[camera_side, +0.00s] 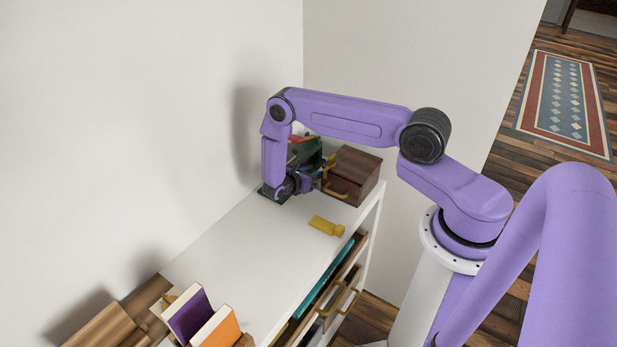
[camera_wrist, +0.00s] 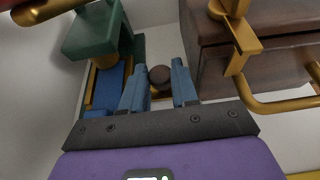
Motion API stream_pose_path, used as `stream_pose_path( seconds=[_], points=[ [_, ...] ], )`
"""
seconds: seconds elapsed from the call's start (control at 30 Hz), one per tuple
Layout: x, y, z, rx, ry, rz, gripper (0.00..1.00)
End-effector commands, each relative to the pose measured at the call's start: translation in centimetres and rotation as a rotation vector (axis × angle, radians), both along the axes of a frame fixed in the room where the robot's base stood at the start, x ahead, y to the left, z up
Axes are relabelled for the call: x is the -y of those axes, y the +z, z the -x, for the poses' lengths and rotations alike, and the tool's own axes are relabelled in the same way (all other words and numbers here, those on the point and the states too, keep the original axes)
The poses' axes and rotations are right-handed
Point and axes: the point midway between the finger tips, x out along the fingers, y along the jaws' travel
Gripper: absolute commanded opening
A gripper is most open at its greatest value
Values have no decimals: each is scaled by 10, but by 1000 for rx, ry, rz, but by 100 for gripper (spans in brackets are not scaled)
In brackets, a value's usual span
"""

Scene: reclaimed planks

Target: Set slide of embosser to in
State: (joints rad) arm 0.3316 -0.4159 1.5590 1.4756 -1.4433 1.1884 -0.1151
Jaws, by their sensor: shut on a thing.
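The embosser appears to be the green device (camera_side: 305,150) at the back of the white top, in front of the wall corner and partly hidden by my arm. In the wrist view its green body (camera_wrist: 90,35) is at upper left, with blue and gold parts below it. A dark brown round knob (camera_wrist: 160,74) shows between my two blue-grey fingers. My gripper (camera_wrist: 159,68) is shut on this knob; in the side view my gripper (camera_side: 308,183) is low beside the device. Which way the slide stands cannot be told.
A brown wooden box (camera_side: 358,172) with gold handles stands close at the right; it also shows in the wrist view (camera_wrist: 285,60). A yellow object (camera_side: 326,226) lies on the white top (camera_side: 245,255). Books (camera_side: 190,312) stand at the near left. The middle is clear.

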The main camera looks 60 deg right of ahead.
Motion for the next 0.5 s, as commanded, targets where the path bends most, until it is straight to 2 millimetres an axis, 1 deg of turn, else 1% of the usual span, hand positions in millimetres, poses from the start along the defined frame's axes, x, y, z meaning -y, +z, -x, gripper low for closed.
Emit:
stream_pose_path(
  seconds=[0.03,0.13,0.2,0.4,0.43,0.5],
  points=[
    [11,0,1,0,-7,1,0],
    [25,0,1,0,-4,2,0],
    [28,1,0,1,-1,2,0],
    [29,1,0,1,-3,3,0],
    [30,1,0,1,-3,3,32],
    [30,1,0,2,-4,3,52]
  ],
)
